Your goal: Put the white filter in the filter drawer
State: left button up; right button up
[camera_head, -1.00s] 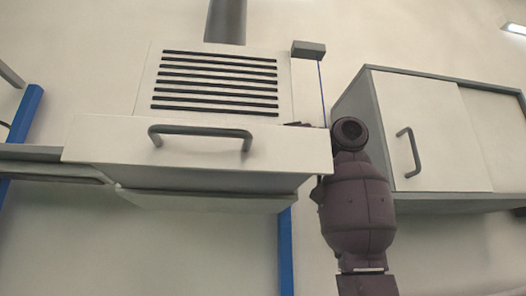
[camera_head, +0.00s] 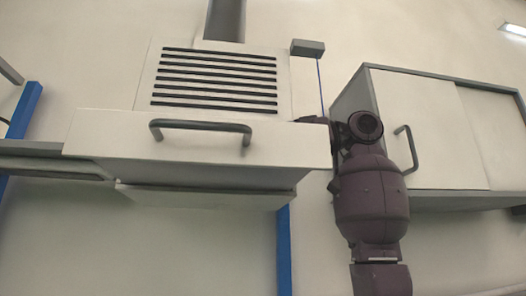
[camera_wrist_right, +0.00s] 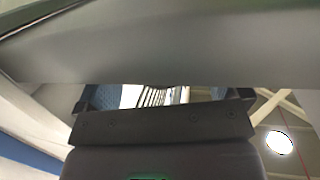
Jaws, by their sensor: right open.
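The filter drawer, with a white front (camera_head: 110,135) and a grey bar handle, sticks out below a slatted vent panel (camera_head: 215,80). I see its front and underside, and its inside is hidden. I cannot make out the white filter. My right arm stands just right of the drawer front in the head view. Its gripper (camera_head: 315,119) shows only as a dark sliver at the drawer's right top edge. In the right wrist view the right gripper (camera_wrist_right: 160,97) is open, with a light striped surface visible between its fingers. My left gripper is not in view.
A white cabinet (camera_head: 430,140) with a grey handle hangs right of my right arm. A small grey box (camera_head: 308,48) is above the drawer's right side. A blue post (camera_head: 285,250) stands below. A large grey surface (camera_wrist_right: 160,45) crosses close above the gripper in the wrist view.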

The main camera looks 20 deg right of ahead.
jog(key=b+v, duration=0.1)
jog(key=v, duration=0.7)
jog(key=shift+s+d, duration=0.2)
jog(key=shift+d, duration=0.05)
